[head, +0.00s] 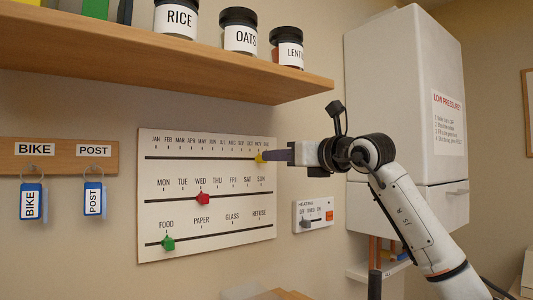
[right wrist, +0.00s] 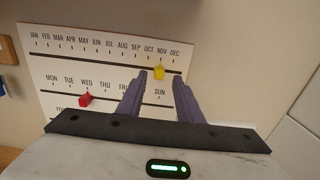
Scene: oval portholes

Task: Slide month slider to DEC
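The month slider is a yellow knob (head: 260,157) on the top track of a white wall board (head: 215,222). In the right wrist view the yellow knob (right wrist: 159,71) sits below the NOV label, with DEC to its right at the track's end. My right gripper (head: 274,155) reaches the board from the right. In its wrist view the two purple fingers (right wrist: 160,80) are apart, with the knob seen between their tips and a gap on each side. Whether the tips are level with the knob in depth is hard to tell. My left gripper is out of view.
A red knob (head: 202,198) sits at WED and a green knob (head: 168,243) at FOOD on lower tracks. A small heating panel (head: 313,213) and white boiler (head: 400,100) are to the right. A wooden shelf (head: 150,62) with jars overhangs the board.

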